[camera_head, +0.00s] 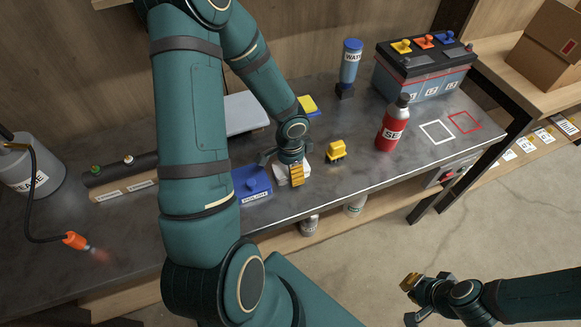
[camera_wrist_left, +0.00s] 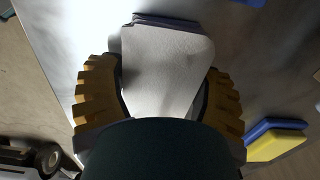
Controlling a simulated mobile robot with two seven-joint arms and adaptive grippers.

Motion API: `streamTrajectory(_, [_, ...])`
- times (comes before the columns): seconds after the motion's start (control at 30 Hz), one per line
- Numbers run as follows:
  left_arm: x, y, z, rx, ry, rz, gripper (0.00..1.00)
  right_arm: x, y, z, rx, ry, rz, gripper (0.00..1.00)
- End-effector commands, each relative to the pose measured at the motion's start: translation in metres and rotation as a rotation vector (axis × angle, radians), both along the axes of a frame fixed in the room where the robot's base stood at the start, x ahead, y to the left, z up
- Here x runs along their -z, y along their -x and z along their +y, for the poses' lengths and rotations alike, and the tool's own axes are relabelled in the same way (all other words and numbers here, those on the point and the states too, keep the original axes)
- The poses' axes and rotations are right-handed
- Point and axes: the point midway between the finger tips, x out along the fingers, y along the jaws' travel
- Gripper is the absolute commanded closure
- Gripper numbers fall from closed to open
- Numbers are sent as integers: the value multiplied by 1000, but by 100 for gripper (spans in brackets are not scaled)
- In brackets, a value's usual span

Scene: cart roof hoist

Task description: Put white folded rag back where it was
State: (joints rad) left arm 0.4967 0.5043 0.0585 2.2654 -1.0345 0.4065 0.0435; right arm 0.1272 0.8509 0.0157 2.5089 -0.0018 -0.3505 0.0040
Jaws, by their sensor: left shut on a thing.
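The white folded rag (camera_wrist_left: 165,65) lies between the two yellow-padded fingers of my left gripper (camera_wrist_left: 160,95) in the left wrist view. The left gripper is shut on it. In the head view my left gripper (camera_head: 290,172) is at the middle of the workbench, and a little of the rag (camera_head: 281,176) shows beside its finger. The rag is low over the bench top; whether it touches the bench I cannot tell. My right gripper (camera_head: 411,298) is at the lower right, off the bench and over the floor. Its jaw opening is unclear.
A blue POLISH box (camera_head: 251,184) is just left of my left gripper, a yellow brush (camera_head: 336,151) to its right. A blue-and-yellow sponge (camera_head: 308,105) is behind. A red bottle (camera_head: 393,126) stands farther right, near white (camera_head: 437,131) and red (camera_head: 464,122) outlines on bare bench.

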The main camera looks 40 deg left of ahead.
Motion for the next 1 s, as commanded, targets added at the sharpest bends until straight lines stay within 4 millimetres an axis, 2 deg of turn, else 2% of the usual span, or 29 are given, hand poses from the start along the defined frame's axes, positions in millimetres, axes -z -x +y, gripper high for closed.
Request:
streamTrajectory(0.03, [1, 0, 0, 0, 0, 0, 17, 1, 0, 0, 0, 0, -1, 100])
streamTrajectory(0.1, [1, 0, 0, 0, 0, 0, 0, 1, 0, 0, 0, 0, -1, 100])
streamTrajectory(0.47, [-3, 0, 0, 0, 0, 0, 0, -3, 0, 0, 0, 0, 0, 100])
streamTrajectory(0.57, [-16, 0, 1, -2, -1, -2, 0, -9, 1, 0, 0, 0, 3, 100])
streamTrajectory(0.8, [-67, 0, 1, -2, -2, -3, 0, -30, 0, 0, 4, -1, 1, 100])
streamTrajectory(1.0, [-102, 0, 0, -1, -1, -2, 0, -42, -4, -1, 11, 2, -8, 100])
